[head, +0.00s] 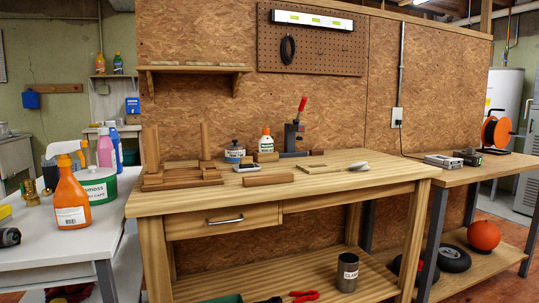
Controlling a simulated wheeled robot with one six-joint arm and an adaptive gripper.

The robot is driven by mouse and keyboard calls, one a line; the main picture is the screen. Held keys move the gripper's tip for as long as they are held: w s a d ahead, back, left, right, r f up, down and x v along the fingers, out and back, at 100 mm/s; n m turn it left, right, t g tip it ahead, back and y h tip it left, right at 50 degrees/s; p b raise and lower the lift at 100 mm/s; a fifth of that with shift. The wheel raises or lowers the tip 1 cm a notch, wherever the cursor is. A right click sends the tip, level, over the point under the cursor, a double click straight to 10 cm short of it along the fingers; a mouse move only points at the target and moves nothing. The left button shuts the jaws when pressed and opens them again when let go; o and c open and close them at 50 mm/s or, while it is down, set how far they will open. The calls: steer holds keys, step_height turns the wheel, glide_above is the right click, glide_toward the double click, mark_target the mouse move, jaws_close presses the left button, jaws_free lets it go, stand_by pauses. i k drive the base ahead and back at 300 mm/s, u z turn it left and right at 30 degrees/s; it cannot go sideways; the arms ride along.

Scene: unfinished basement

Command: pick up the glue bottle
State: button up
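A small white bottle with an orange cap and a green-and-white label (266,141), which looks like the glue bottle, stands upright toward the back of the wooden workbench (340,180). A small wood block (265,157) in front hides its base. My gripper is not in view.
Wood pieces (182,178) are stacked at the workbench's left, and a loose block (268,179) lies in front. The front right of the top is clear. A white table (50,240) at left holds an orange bottle (71,200). Another bench (465,177) adjoins at right.

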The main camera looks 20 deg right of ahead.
mark_target(266, 143)
steer(key=k, duration=0.15)
steer(key=u, duration=1.1)
steer(key=i, duration=0.9)
steer(key=z, duration=1.7)
